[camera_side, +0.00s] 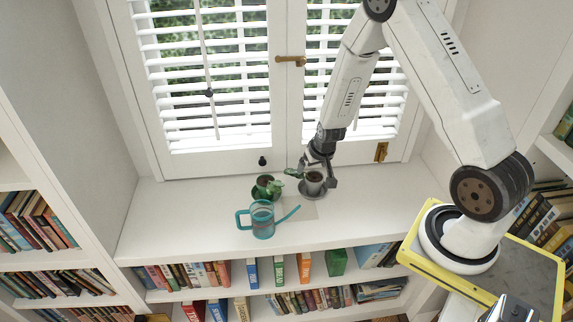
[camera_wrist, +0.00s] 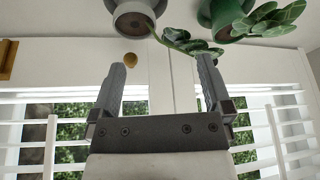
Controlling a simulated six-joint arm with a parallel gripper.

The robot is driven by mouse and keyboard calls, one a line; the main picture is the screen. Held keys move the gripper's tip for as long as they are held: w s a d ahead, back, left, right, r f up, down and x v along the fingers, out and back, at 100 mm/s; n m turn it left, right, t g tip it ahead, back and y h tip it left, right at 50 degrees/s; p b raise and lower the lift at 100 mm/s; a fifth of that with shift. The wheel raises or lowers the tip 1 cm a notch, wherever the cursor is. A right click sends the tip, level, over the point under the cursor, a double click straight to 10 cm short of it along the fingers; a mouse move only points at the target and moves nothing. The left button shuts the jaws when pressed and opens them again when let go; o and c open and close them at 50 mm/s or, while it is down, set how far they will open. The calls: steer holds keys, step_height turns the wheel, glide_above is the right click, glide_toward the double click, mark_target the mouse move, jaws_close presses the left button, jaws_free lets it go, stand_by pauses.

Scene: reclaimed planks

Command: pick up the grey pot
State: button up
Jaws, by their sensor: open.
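The grey pot (camera_side: 314,187) stands upright on a saucer (camera_side: 304,193) on the white window sill, with dark soil in it. It also shows at the top edge of the wrist view (camera_wrist: 133,20), partly cut off. My gripper (camera_side: 317,177) is at the pot on the window side in the side view and hides part of it. In the wrist view, my gripper (camera_wrist: 161,63) has its two fingers spread with nothing between them, and the grey pot lies beyond the tips, toward the left finger.
A green pot (camera_side: 265,190) with a leafy plant (camera_side: 289,182) stands close left of the grey pot; its leaves reach toward my gripper. A teal watering can (camera_side: 262,220) stands in front. Shuttered windows (camera_side: 215,85) rise behind. The sill's left part is clear.

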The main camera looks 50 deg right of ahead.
mark_target(314, 178)
steer(key=shift+m+h, duration=0.3)
steer(key=shift+m, duration=0.2)
steer(key=d+f, duration=0.1)
steer(key=f, duration=0.1)
steer(key=d+f, duration=0.2)
steer(key=shift+s+d, duration=0.1)
steer(key=shift+s, duration=0.05)
steer(key=shift+x, duration=1.25)
steer(key=shift+d+x, duration=0.2)
steer(key=shift+x, duration=2.35)
steer(key=shift+r, duration=0.1)
jaws_close()
